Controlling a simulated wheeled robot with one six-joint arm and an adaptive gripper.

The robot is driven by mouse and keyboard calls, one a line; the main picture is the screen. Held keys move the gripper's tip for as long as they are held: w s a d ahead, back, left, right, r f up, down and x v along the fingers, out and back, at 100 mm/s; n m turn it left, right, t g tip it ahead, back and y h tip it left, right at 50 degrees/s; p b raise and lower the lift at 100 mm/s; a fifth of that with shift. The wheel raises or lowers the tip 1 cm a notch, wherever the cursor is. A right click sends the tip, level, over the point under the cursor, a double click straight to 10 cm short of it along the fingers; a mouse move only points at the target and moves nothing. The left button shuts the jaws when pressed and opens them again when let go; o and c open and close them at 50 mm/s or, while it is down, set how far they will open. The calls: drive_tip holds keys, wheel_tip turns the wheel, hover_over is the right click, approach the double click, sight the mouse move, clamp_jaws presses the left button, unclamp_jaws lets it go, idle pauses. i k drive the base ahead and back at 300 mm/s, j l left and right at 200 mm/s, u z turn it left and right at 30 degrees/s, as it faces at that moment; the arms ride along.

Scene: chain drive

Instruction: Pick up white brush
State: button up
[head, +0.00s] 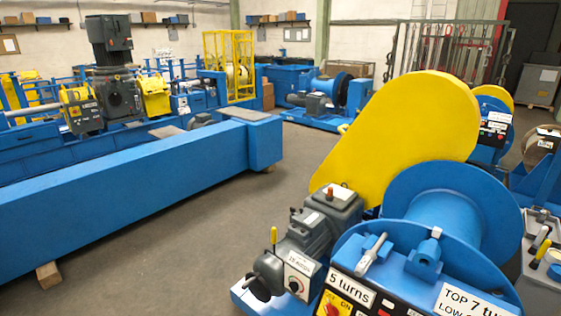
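I cannot make out a white brush clearly in the head view. A grey cabinet (537,280) at the right edge carries small items on top. Among them are a pale, slim tool (541,237) and a yellow-handled tool (541,251); both are too small to identify. A pale cylindrical piece (373,250) sits tilted on the blue drum machine, and it looks like a lever or fitting. My gripper is not in view.
A blue winding machine with a large drum (455,215), yellow chain guard (410,130) and grey motor (300,250) fills the lower right. A long blue beam (140,190) crosses the left. Bare grey floor (190,260) lies between them.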

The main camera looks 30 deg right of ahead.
sight(533, 249)
drive_tip(key=i+l+z, duration=0.15)
drive_tip(key=z, duration=1.85)
drive_tip(key=k+l+z, duration=0.25)
drive_tip(key=i+l, duration=0.1)
drive_tip(key=i+l+u, duration=0.25)
drive_tip(key=l+u, duration=0.25)
drive_tip(key=l, duration=0.7)
drive_tip(key=l+u, duration=0.45)
drive_tip(key=l, duration=0.8)
drive_tip(key=i+l+u, duration=0.15)
drive_tip(key=l, duration=0.2)
drive_tip(key=i+l+u, duration=0.15)
drive_tip(key=i+l, duration=0.15)
drive_tip(key=i+l+u, duration=0.1)
drive_tip(key=l, duration=0.3)
drive_tip(key=i+l+u, duration=0.15)
drive_tip(key=l, duration=0.25)
drive_tip(key=i+l+u, duration=0.15)
drive_tip(key=l, duration=0.25)
drive_tip(key=i+l, duration=0.1)
drive_tip(key=i, duration=0.2)
